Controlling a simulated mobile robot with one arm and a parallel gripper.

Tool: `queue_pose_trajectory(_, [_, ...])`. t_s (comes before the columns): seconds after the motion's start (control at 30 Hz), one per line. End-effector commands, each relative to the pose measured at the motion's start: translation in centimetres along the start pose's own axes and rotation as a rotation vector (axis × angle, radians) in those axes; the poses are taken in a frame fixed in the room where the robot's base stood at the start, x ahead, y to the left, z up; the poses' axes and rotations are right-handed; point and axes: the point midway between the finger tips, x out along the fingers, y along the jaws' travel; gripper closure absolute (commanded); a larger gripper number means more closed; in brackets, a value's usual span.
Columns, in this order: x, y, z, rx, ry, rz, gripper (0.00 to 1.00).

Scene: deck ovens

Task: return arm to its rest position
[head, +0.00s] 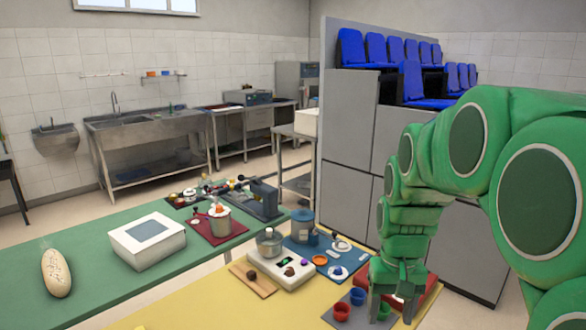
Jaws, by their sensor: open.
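My green arm comes in from the right side of the head view and bends down over the yellow table (165,312). My gripper (392,298) hangs at its end, pointing down, low over the right part of this table. It is open, and I see nothing held in it. A grey mat (333,317) with small red and blue cups lies beside it on the left. A red item (428,298) shows behind it on the right, partly hidden by the gripper. I cannot tell whether the fingers touch anything.
A white device (298,270), a blue mat (322,257) and a blue pot (302,226) stand left of the gripper. A green table (95,258) holds a white box (147,241) and a loaf (56,272). Tall grey cabinets (345,150) rise behind the arm.

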Motion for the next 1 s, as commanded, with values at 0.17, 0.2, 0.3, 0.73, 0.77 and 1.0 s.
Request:
queue_pose_trajectory(0.17, [0.0, -0.9, 4.5, -0.015, -0.010, 0.005, 0.39])
queue_pose_trajectory(0.2, [0.1, -1.1, 5.5, -0.018, -0.015, 0.006, 0.39])
queue_pose_trajectory(0.3, [0.4, -1.4, 8.0, -0.025, -0.021, 0.008, 0.39])
queue_pose_trajectory(0.73, [2.5, -2.3, 18.2, -0.048, -0.050, 0.019, 0.39])
queue_pose_trajectory(0.77, [2.6, -2.3, 18.8, -0.049, -0.050, 0.020, 0.39])
queue_pose_trajectory(1.0, [3.7, -2.3, 21.8, -0.054, -0.063, 0.022, 0.39])
